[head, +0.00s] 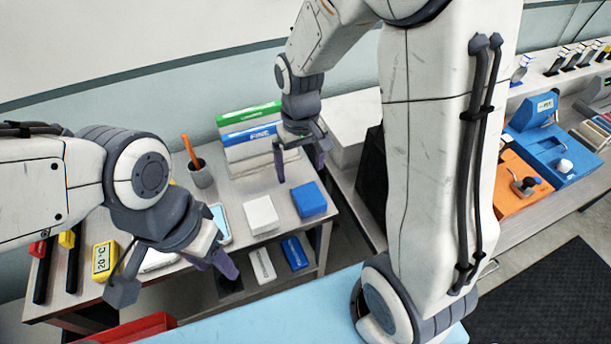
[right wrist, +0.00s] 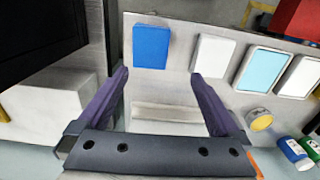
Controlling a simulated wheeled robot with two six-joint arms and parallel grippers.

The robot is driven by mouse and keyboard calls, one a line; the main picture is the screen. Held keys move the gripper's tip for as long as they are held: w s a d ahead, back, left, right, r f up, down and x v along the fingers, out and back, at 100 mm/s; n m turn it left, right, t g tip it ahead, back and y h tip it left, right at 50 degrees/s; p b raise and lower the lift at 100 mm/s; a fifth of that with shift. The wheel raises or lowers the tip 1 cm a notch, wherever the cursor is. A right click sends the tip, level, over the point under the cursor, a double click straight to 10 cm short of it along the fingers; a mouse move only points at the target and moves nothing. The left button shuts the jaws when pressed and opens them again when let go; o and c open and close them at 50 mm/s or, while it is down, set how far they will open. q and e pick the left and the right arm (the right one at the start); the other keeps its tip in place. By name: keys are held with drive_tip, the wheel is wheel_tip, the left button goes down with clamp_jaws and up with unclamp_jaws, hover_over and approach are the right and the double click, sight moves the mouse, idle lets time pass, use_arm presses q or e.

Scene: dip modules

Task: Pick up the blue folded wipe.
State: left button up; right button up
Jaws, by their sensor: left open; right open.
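The blue folded wipe (head: 309,200) lies flat on the grey metal table, near its right front corner, next to a white folded wipe (head: 261,215). My right gripper (head: 300,162) is open and empty above the back of the table, behind and above the blue wipe. In the right wrist view the blue wipe (right wrist: 151,46) shows beyond the open fingers (right wrist: 160,74), a little left of their middle and apart from them. The white wipe (right wrist: 212,55) is beside it. My left gripper (head: 172,282) is open and empty at the table's front left.
Green and blue labelled boxes (head: 247,128) stand at the back. Blue and white packs (head: 294,252) lie on the shelf below. A yellow timer (head: 104,260) stands at left.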

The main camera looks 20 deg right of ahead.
hover_over(308, 195)
drive_tip(key=f, duration=0.3)
drive_tip(key=w+f, duration=0.1)
drive_tip(key=f, duration=0.1)
drive_tip(key=shift+a+f, duration=0.1)
drive_tip(key=f+p, duration=0.1)
drive_tip(key=f, duration=0.1)
drive_tip(key=s+f, duration=0.1)
drive_tip(key=f, duration=0.1)
drive_tip(key=shift+f+p, duration=0.35)
drive_tip(key=shift+p, duration=0.05)
drive_tip(key=shift+f, duration=0.4)
drive_tip(key=c, duration=1.1)
drive_tip(key=shift+r, duration=0.1)
wheel_tip(308, 195, up, 10)
drive_tip(key=b, duration=0.1)
